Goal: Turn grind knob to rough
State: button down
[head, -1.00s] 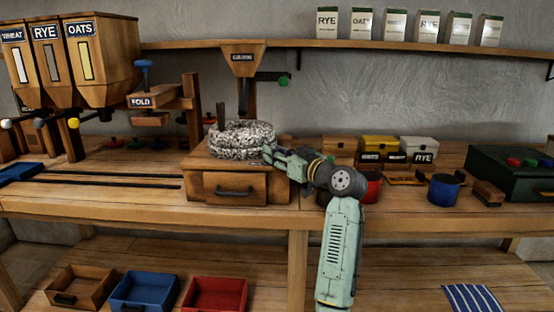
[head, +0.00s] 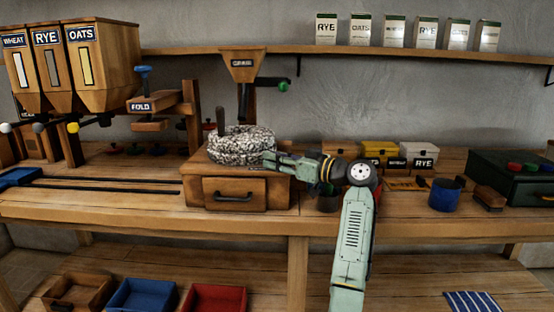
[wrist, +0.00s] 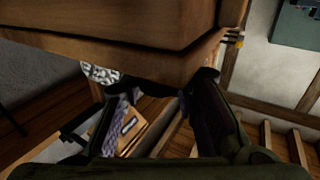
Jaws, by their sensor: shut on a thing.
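The stone mill (head: 238,146) is a speckled grey millstone on a wooden base with a drawer (head: 233,192). My gripper (head: 268,160) reaches in from the right, its fingertips at the right side of the mill, by the top edge of the base. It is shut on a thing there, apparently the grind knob. The knob itself is hidden by the fingers, and no rough mark can be read. In the wrist view, the fingers (wrist: 165,115) stand on either side below a wooden body (wrist: 120,30), and a patch of speckled stone shows at left.
A wooden hopper (head: 242,68) hangs above the mill, with a green knob (head: 283,86) at its right. Right of my arm stand a yellow box (head: 378,150), a RYE box (head: 419,156) and a blue pot (head: 445,194). The bench front below the mill is clear.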

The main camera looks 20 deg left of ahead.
jog(key=c, duration=1.5)
grip_release()
jog(key=v, duration=1.2)
